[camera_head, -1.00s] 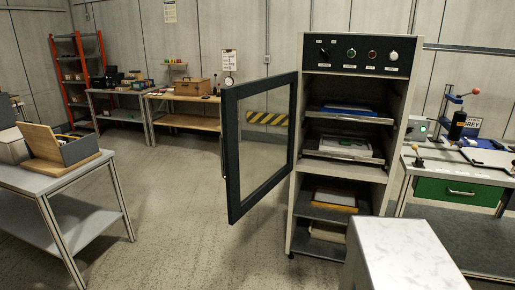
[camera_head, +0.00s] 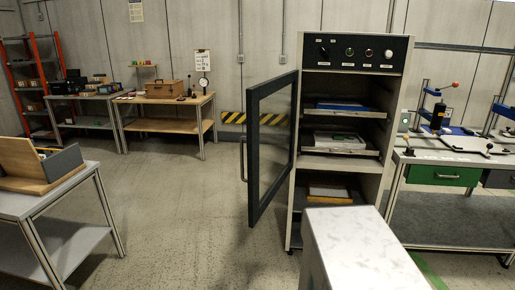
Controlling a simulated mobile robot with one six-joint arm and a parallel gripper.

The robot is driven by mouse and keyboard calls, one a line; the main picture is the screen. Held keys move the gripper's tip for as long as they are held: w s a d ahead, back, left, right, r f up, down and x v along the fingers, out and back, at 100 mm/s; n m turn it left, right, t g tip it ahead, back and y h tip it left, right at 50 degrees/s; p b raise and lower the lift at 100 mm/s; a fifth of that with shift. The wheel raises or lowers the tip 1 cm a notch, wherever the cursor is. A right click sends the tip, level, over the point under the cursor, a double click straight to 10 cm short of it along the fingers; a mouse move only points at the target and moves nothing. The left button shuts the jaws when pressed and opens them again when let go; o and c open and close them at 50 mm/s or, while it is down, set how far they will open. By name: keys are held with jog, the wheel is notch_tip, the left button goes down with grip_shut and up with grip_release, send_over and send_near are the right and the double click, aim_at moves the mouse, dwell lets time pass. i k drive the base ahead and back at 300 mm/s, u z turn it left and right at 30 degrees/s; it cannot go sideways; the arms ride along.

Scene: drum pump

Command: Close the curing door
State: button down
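The curing door (camera_head: 252,150) has a dark frame around a clear pane and a vertical handle on its left edge. It is hinged on the left side of the grey curing cabinet (camera_head: 292,215) and stands open, swung out toward me. The cabinet's upper compartments are exposed, with trays on shelves (camera_head: 340,148) inside. A black control panel (camera_head: 357,52) with knobs and buttons runs along the top. My gripper is not in view.
A pale marbled-top block (camera_head: 355,240) stands in front of the cabinet and hides its lower part. A grey table (camera_head: 45,195) is at the left. A workbench (camera_head: 450,158) with a green drawer is at the right. The floor left of the door is clear.

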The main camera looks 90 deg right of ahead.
aim_at(256, 207)
jog(key=i, duration=1.05)
jog(key=z, duration=4.1)
jog(key=i, duration=0.1)
jog(key=u, duration=2.7)
jog(key=k, duration=0.25)
jog(key=z, duration=2.5)
